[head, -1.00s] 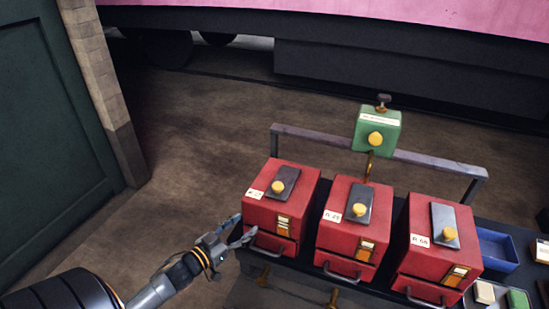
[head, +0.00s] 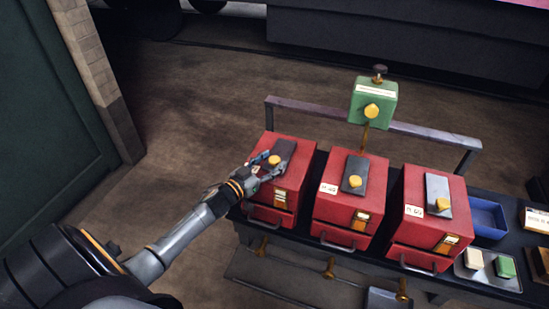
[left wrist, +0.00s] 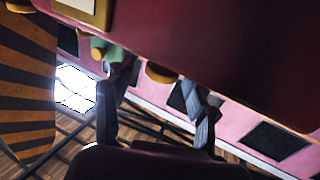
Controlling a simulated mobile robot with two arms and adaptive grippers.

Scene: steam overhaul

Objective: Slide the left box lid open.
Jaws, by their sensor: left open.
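The left red box (head: 270,209) stands at the left end of the dark bench. Its grey lid (head: 285,148) lies on top with a yellow knob (head: 274,160). My left gripper (head: 265,166) is over the top of this box, with its fingers close around the knob, open. In the left wrist view, the gripper (left wrist: 155,105) has its two fingers apart, and a yellow knob (left wrist: 160,73) shows between them, farther along. I cannot tell whether a finger touches the knob. My right gripper is not in view.
Two more red boxes, the middle one (head: 341,206) and the right one (head: 428,219), stand to the right with similar lids. A green box (head: 373,101) sits above a rail behind them. A blue tray (head: 488,218) and a small metal tray (head: 490,274) lie at right.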

